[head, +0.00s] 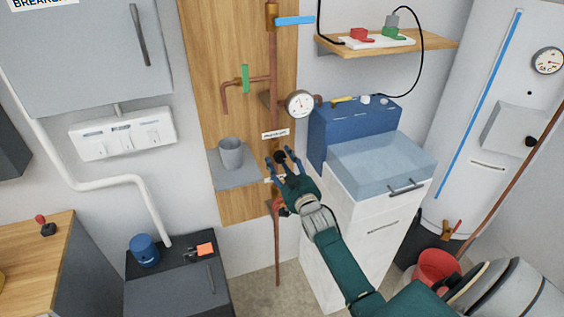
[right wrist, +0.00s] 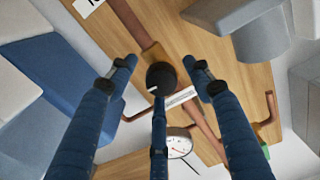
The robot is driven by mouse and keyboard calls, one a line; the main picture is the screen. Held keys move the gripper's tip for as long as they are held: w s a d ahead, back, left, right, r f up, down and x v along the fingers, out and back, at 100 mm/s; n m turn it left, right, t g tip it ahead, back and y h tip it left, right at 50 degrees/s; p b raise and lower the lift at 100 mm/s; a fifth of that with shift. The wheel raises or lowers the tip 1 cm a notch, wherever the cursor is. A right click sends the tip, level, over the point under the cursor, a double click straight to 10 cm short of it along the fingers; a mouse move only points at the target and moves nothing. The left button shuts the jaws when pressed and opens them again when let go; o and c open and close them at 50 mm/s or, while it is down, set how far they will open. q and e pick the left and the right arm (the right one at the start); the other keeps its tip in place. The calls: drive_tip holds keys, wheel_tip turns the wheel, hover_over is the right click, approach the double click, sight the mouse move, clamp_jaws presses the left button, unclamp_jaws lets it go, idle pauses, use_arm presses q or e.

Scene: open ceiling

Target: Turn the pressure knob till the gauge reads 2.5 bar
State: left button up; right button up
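The pressure knob is a small black round knob (head: 280,157) on the copper pipe in front of the wooden panel. It also shows in the middle of the right wrist view (right wrist: 161,76). My right gripper (head: 279,165) is at the knob with its fingers spread. In the right wrist view two blue fingers stand wide on either side of the knob, and a third has its tip at the knob's edge; I cannot tell if it touches. The round white gauge (head: 299,103) is above the knob; its reading is too small to tell. My left gripper is out of view.
A grey cup (head: 231,153) stands on a small grey shelf left of the knob. A green-handled valve (head: 245,78) and a blue lever (head: 295,20) are above. A blue-backed sink cabinet (head: 352,122) stands close on the right. A red bucket (head: 438,268) is at lower right.

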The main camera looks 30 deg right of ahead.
drive_tip(key=shift+s, duration=0.1)
drive_tip(key=v, duration=1.1)
drive_tip(key=shift+s+a, duration=0.2)
drive_tip(key=shift+s, duration=0.2)
